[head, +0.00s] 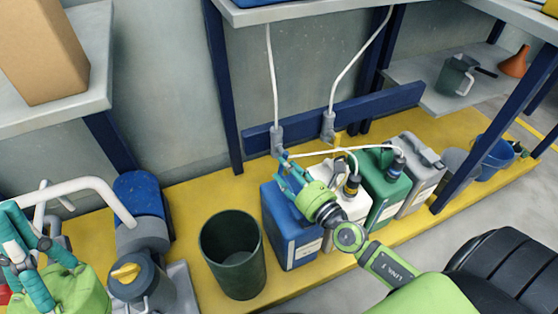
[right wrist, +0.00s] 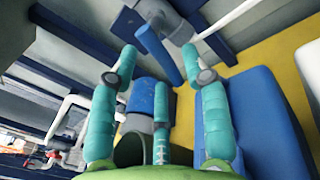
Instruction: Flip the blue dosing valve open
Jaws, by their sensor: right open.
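The blue dosing valve has a grey body (head: 277,138) on the rear blue rail, with a white hose running up from it. Its blue lever (right wrist: 158,55) slants up to the grey body (right wrist: 178,25) in the right wrist view. My right gripper (head: 284,170) is open just below the valve, above the blue jug (head: 290,228). In the right wrist view its teal fingertips (right wrist: 158,62) stand on either side of the lever, with gaps showing; whether any finger touches it is unclear. In the head view the fingers partly hide the lever. My left gripper (head: 30,245) is at the left edge, partly cut off.
A second grey valve (head: 328,125) sits right of the first. A white jug (head: 345,208), a green jug (head: 385,185) and a grey jug (head: 418,175) stand in the row. A dark green bin (head: 233,275) is left of the blue jug. Thin white hoses cross above the jugs.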

